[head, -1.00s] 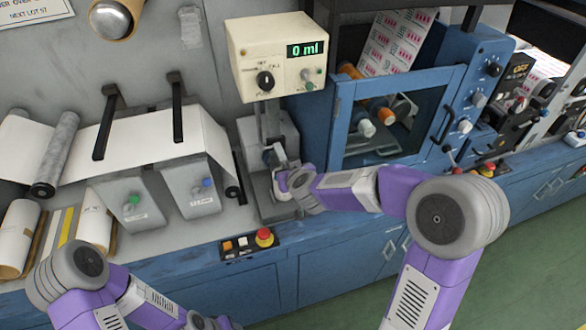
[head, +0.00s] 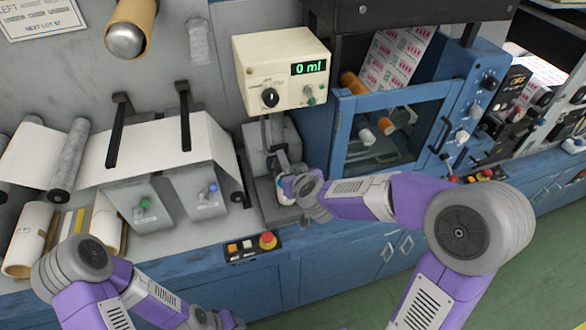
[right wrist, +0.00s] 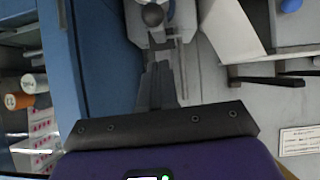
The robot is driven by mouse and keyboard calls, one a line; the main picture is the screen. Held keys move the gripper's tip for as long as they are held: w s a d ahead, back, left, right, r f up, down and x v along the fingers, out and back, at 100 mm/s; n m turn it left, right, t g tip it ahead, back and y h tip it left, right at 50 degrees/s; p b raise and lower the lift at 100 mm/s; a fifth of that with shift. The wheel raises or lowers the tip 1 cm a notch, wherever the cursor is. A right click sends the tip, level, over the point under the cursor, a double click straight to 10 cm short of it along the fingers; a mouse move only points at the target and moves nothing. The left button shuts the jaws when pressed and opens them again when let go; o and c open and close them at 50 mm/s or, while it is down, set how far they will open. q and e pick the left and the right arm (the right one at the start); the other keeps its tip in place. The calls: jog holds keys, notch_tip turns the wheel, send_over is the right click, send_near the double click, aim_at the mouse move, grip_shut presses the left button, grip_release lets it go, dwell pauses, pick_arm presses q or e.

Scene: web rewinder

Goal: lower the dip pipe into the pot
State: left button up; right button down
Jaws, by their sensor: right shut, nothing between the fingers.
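The cream dosing unit (head: 283,72) reads 0 ml and stands on a grey stand (head: 256,138) in the head view. My right gripper (head: 283,176) is in front of the lower stand. It is small and partly hidden by its own wrist there. In the right wrist view its dark fingers (right wrist: 157,85) are shut and empty, just short of a pale metal fitting with a dark round knob (right wrist: 152,14). Thin rods (right wrist: 182,65) run beside the fingertips; I cannot tell whether one is the dip pipe. I cannot make out the pot clearly.
A blue cabinet with a windowed door (head: 395,125) stands right of the stand. A control box with a red button (head: 267,240) sits at the bench's front edge. Grey troughs with paper web (head: 160,140) stand to the left.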

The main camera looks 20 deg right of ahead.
jog(key=p+v, duration=0.2)
jog(key=v, duration=0.5)
dwell(0.3)
jog(key=s+a+f+m+g+y+b, duration=0.1)
jog(key=s+f+g+b, duration=0.15)
jog(key=f, duration=1.05)
jog(key=s+a+f+g+y+b, duration=0.1)
jog(key=s+a+f+g+b, duration=0.15)
jog(key=f, duration=1.05)
jog(key=s+a+f+m+g+y+b, duration=0.1)
jog(key=s+f+g, duration=0.5)
jog(key=s+f, duration=0.8)
notch_tip(320, 180, down, 2)
jog(key=shift+a+f+m+y+b, duration=0.1)
jog(key=shift+a+m+y+b, duration=0.3)
jog(key=shift+a+y+b, duration=0.65)
jog(key=shift+a+h, duration=0.2)
jog(key=shift+h, duration=0.15)
